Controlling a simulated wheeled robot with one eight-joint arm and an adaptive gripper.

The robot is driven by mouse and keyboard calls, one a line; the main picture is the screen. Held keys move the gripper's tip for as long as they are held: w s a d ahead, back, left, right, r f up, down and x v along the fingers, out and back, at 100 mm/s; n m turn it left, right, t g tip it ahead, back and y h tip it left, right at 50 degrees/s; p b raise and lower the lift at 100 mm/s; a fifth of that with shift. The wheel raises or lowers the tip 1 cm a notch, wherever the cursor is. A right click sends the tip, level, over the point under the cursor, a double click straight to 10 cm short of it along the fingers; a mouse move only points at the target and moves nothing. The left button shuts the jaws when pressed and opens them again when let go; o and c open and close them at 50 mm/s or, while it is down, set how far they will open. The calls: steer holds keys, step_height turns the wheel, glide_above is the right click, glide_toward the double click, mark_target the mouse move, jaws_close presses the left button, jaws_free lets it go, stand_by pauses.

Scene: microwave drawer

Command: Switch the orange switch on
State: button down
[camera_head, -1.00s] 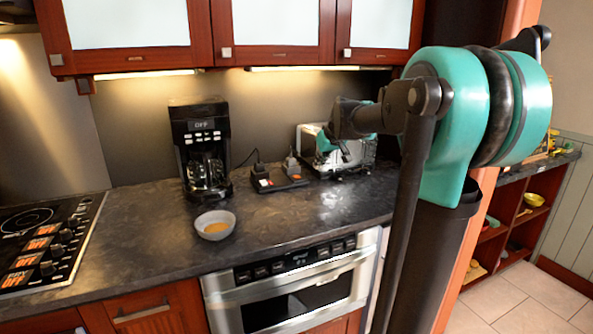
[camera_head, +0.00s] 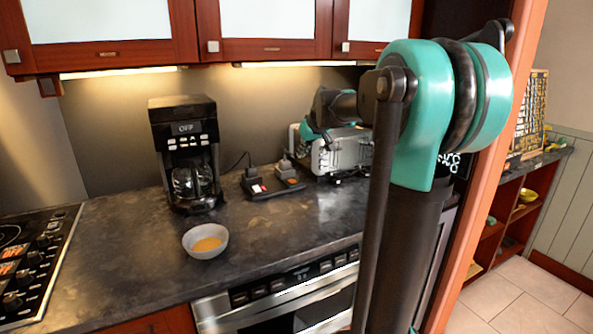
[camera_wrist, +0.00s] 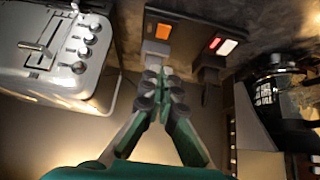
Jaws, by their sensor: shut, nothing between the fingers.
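A dark power strip (camera_head: 268,192) with two switches lies on the counter; it also shows at the top of the wrist view (camera_wrist: 180,48). The orange switch (camera_wrist: 190,29) is on its left half there, and small in the head view (camera_head: 291,181). A red-and-white switch (camera_wrist: 223,45) is on its right half. My gripper (camera_wrist: 163,84) is shut and empty, in front of the left plug (camera_wrist: 156,50) and short of the orange switch in that picture. Whether it touches the plug is unclear.
A silver toaster (camera_head: 342,152) stands right of the strip, close to my gripper; it fills the upper left of the wrist view (camera_wrist: 62,55). A coffee maker (camera_head: 186,150) stands to the left. A bowl (camera_head: 206,241) sits on the open counter in front.

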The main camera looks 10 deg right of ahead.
glide_above(293, 181)
steer(key=s, duration=0.1)
step_height(293, 181, down, 8)
steer(key=shift+d, duration=0.15)
steer(key=shift+s+d+f, duration=0.1)
steer(key=shift+s+f, duration=0.1)
steer(key=shift+f, duration=0.4)
steer(key=shift+s+f, duration=0.15)
steer(key=shift+f, duration=0.4)
steer(key=shift+s+f, duration=0.1)
steer(key=shift+f, duration=0.6)
steer(key=shift+s+f, duration=0.15)
steer(key=shift+f, duration=0.3)
steer(key=shift+r, duration=0.15)
steer(key=shift+r, duration=0.65)
